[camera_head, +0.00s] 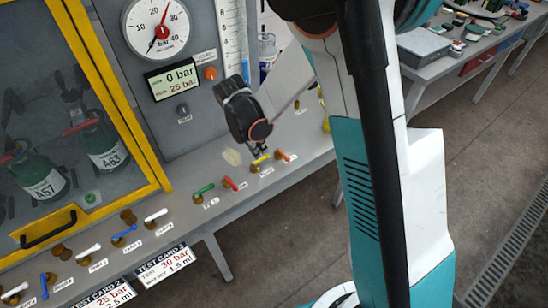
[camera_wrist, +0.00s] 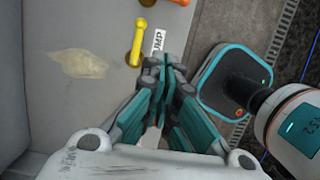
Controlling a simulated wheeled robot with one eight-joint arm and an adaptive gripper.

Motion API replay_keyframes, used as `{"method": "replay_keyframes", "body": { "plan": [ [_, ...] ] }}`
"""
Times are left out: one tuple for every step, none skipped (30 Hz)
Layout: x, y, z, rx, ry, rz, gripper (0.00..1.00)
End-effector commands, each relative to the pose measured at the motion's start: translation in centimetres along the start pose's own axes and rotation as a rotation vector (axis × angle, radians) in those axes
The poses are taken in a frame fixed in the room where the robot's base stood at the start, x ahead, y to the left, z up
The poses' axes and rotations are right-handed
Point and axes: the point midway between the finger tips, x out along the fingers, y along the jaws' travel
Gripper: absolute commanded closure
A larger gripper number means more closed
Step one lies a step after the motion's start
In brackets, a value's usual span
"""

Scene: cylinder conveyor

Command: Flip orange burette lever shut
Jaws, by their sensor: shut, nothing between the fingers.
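The orange lever (camera_head: 282,154) sits at the right end of the row of levers on the grey bench front, on a brass-coloured base. In the wrist view only part of the orange lever (camera_wrist: 147,3) shows, at the top edge. My gripper (camera_head: 259,150) is shut and empty, pointing down just above the yellow lever (camera_head: 261,159). In the wrist view the closed fingertips (camera_wrist: 164,68) are beside the label marked PUMP, below and right of the yellow lever (camera_wrist: 137,42). The graduated burette tube (camera_head: 231,40) stands upright behind.
Red (camera_head: 230,183) and green (camera_head: 204,190) levers are left of the yellow one. A pressure gauge (camera_head: 157,28) and display (camera_head: 172,80) are on the panel. A yellow-framed cabinet (camera_head: 128,120) stands at left. A pale stain (camera_wrist: 78,64) marks the bench.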

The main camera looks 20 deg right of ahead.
Motion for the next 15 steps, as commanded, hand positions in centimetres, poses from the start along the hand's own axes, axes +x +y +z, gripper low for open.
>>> {"method": "replay_keyframes", "body": {
  "plan": [
    [0.2, 0.0, 0.0, 0.001, 0.0, 0.0, 1.0],
    [0.3, 0.0, 0.0, 0.001, 0.0, 0.0, 1.0],
    [0.6, 0.0, 0.0, 0.001, 0.0, 0.0, 1.0],
    [0.9, 0.0, 0.0, 0.001, 0.0, 0.0, 1.0],
    [1.3, 0.0, 0.0, 0.002, 0.0, 0.0, 1.0],
    [1.9, 0.1, 0.0, 0.002, 0.0, 0.0, 1.0],
    [2.4, 0.1, 0.0, 0.002, 0.0, 0.0, 1.0],
    [2.9, 0.0, 0.0, 0.002, 0.0, 0.0, 1.0],
    [3.7, 0.0, -0.1, 0.002, 0.0, 0.001, 1.0],
    [4.3, 0.1, -0.1, 0.002, 0.0, 0.001, 1.0],
    [5.0, 0.1, -0.1, 0.002, 0.0, 0.001, 1.0],
    [5.8, 0.0, -0.1, 0.002, 0.0, 0.001, 1.0],
    [6.4, 0.1, -0.1, 0.002, 0.0, 0.001, 1.0],
    [7.0, 0.1, -0.1, 0.003, 0.0, 0.001, 1.0],
    [7.8, 0.1, -0.1, 0.003, 0.0, 0.001, 1.0]
  ]
}}
